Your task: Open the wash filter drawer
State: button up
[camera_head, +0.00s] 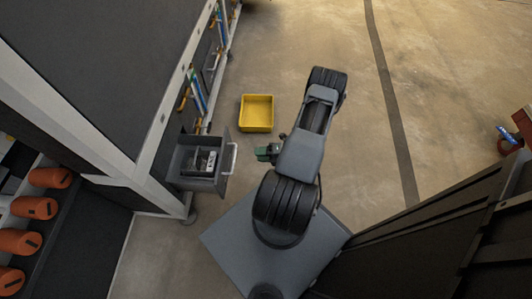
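The grey wash filter drawer (186,181) stands pulled out from the side of the large dark and white washer (112,70). Its open top shows a dark interior with a pale fitting inside. A light bar handle (233,158) runs along its front, on the right. My gripper (262,152) is just right of the handle, with a small gap between them in this view. The gripper is small and partly under my arm, so its finger opening cannot be made out.
A yellow bin (257,113) lies on the floor beyond the drawer. Orange rolls (34,207) sit on a rack at lower left. Dark panels (440,235) stand at lower right. Open concrete floor (330,35) extends at the top and centre right.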

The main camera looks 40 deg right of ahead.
jog(key=shift+v, duration=1.2)
jog(key=w+a+r+n+g+h+p, duration=0.1)
jog(key=w+a+r+n+g+p, duration=0.25)
jog(key=r+n, duration=0.65)
jog(key=a+r+n+g+p, duration=0.2)
jog(key=r+n+g+p, duration=0.35)
jog(key=r, duration=0.85)
jog(key=w+a+r+n+g+h+p, duration=0.1)
jog(key=w+a+r+n+g+p, duration=0.15)
jog(key=r+n+p, duration=0.75)
jog(key=s+a+r+n+t+h+p, duration=0.1)
jog(key=s+a+r+n+h+p, duration=0.1)
jog(key=r+n, duration=0.4)
jog(key=s+a+r+n+t+h+p, duration=0.1)
jog(key=r+n, duration=0.6)
jog(key=r, duration=0.8)
jog(key=s+a+r+n+t+h+p, duration=0.1)
jog(key=s+a+r+n+h+p, duration=0.2)
jog(key=r, duration=0.7)
jog(key=a+n+h+p, duration=0.2)
jog(key=a+n+p, duration=0.1)
jog(key=n+p, duration=0.1)
jog(key=shift+a+r+t+h, duration=0.3)
jog(key=shift+a+t, duration=0.05)
jog(key=shift+a, duration=0.05)
